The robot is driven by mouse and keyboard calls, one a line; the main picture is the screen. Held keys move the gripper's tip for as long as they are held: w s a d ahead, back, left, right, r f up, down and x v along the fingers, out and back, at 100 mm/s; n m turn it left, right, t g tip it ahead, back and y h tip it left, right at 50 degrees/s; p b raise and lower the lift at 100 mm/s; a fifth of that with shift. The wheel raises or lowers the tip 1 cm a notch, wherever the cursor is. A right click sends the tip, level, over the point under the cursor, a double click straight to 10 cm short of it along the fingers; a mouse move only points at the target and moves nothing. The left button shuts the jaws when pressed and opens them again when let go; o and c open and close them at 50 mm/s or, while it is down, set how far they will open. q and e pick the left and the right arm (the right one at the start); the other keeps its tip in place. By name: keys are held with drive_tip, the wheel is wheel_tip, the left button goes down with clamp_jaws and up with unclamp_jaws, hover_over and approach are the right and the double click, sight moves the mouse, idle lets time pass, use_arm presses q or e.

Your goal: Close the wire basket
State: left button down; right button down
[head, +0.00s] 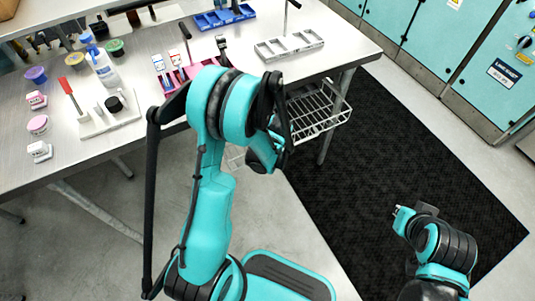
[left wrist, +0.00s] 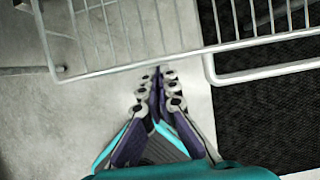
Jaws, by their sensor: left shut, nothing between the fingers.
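The wire basket (head: 325,108) sits under the right end of the workbench, pulled out past the bench's front edge. My left arm hides its left part in the head view. In the left wrist view, the basket's pale wire rim (left wrist: 130,64) crosses the top of the picture. A lower wire loop, perhaps its handle, shows at the right (left wrist: 262,72). My left gripper (left wrist: 158,76) is shut and empty, its fingertips just short of the rim; I cannot tell whether they touch it. My right gripper (head: 402,214) is low at the right, away from the basket; its jaw state is unclear.
A bench leg (head: 337,110) stands beside the basket. A black mat (head: 400,150) covers the floor to the right, with teal cabinets (head: 425,45) behind it. The mat is mostly clear.

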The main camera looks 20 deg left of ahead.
use_arm(q)
drive_tip(key=shift+w+a, duration=0.6)
drive_tip(key=shift+a, duration=0.2)
drive_tip(key=shift+w+a, duration=0.6)
drive_tip(key=shift+a, duration=0.15)
drive_tip(key=shift+d, duration=0.1)
